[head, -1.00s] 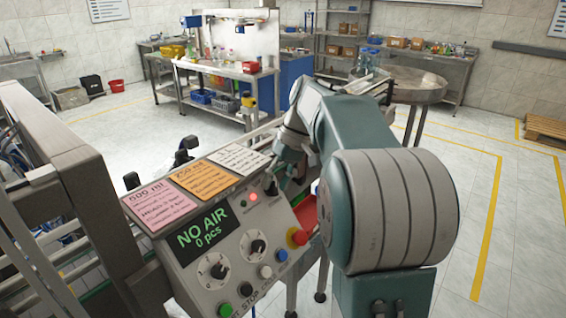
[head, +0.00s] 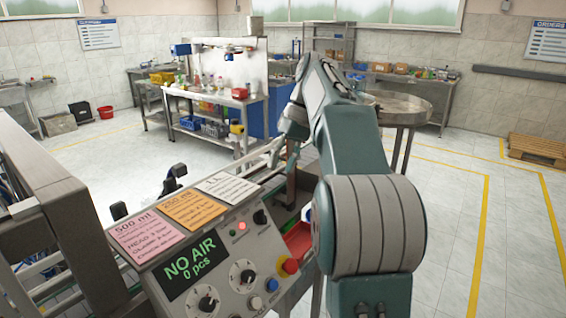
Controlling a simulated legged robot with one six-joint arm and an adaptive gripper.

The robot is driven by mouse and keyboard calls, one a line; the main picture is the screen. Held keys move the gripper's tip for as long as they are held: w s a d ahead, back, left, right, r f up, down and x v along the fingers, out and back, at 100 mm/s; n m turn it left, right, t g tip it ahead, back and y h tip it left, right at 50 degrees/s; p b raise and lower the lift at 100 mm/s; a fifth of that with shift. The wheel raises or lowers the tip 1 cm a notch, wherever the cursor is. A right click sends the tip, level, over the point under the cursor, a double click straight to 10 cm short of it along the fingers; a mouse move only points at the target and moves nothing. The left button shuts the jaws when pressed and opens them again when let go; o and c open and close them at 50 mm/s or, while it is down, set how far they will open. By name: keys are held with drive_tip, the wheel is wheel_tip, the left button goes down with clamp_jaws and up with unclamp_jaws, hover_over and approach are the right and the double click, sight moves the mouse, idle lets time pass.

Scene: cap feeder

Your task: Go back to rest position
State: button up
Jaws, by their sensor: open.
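My gripper (head: 284,152) is small and partly hidden at the end of my teal arm, above and behind the control panel. It is open, with nothing seen in it, and is apart from the panel. The sloped grey control panel (head: 215,287) stands in front. Its green display (head: 190,268) reads "NO AIR 0 pcs". A black selector knob (head: 261,217) at its upper right has a lit red lamp (head: 241,227) beside it. Two larger dials and several buttons sit lower on the panel, among them a red stop button (head: 289,266).
Pink (head: 147,237), orange (head: 193,208) and white (head: 228,188) note cards lie along the panel's top. A grey machine frame (head: 45,205) stands at left. A workbench (head: 215,105) and a round metal table (head: 400,106) stand behind. Floor at right is clear, with a pallet (head: 537,150).

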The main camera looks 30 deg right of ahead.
drive_tip(key=shift+a, duration=0.1)
drive_tip(key=s+a+f+t+h, duration=0.2)
drive_tip(key=s+a+f+h, duration=0.15)
drive_tip(key=s+a, duration=0.75)
drive_tip(key=s+a+f+t, duration=0.1)
drive_tip(key=s+a+f, duration=0.2)
drive_tip(key=s+f, duration=0.1)
drive_tip(key=s+a+f+t+h, duration=0.1)
drive_tip(key=s+a+f+t, duration=0.1)
drive_tip(key=s+a+f, duration=0.2)
wheel_tip(320, 180, down, 4)
drive_tip(key=shift+s+r+t, duration=0.25)
drive_tip(key=shift+s+t, duration=0.05)
drive_tip(key=shift+s, duration=0.05)
drive_tip(key=shift+h, duration=0.25)
